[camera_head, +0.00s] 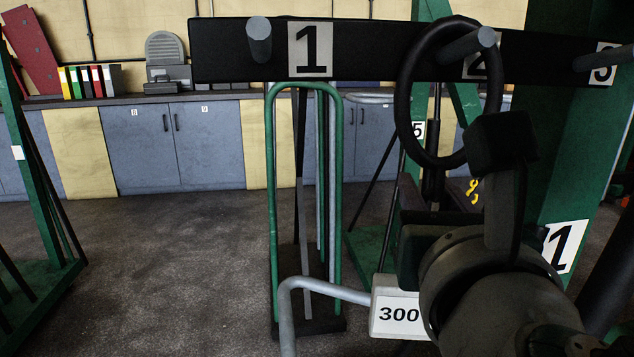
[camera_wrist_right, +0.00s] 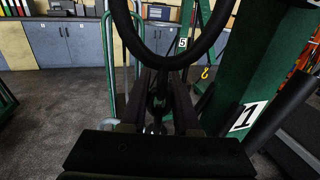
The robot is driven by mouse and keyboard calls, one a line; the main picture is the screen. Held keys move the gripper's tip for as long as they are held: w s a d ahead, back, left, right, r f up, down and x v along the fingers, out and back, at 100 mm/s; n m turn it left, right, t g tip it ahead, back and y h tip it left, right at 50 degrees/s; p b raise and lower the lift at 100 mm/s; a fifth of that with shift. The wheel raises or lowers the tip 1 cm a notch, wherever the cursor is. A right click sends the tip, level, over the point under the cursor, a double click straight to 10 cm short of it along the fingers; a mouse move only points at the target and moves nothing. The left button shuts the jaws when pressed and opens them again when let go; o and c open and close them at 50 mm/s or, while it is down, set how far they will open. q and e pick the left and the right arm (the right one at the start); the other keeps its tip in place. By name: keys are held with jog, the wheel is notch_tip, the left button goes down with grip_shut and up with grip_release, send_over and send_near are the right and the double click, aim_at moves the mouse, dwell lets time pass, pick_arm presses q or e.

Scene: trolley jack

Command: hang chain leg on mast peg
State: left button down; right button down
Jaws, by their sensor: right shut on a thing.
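A large black ring (camera_head: 403,100), the top of the chain leg, stands upright at peg 2 (camera_head: 466,46). The peg's end shows in front of the ring's right side, inside its upper outline; I cannot tell whether the ring touches it. My right gripper (camera_head: 455,185) is shut on the chain leg just below the ring. In the right wrist view the ring (camera_wrist_right: 172,60) rises above the fingers, with a dark link (camera_wrist_right: 158,100) between them. My left gripper is out of view.
Peg 1 (camera_head: 259,40) is bare. A green-framed trolley (camera_head: 273,200) stands below the beam. A bent grey bar (camera_head: 290,310) with a plate marked 300 (camera_head: 397,314) is in front. A green post (camera_head: 560,150) stands at right.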

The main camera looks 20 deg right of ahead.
jog(key=c, duration=0.6)
grip_release()
jog(key=shift+o, duration=0.2)
jog(key=shift+f, duration=0.1)
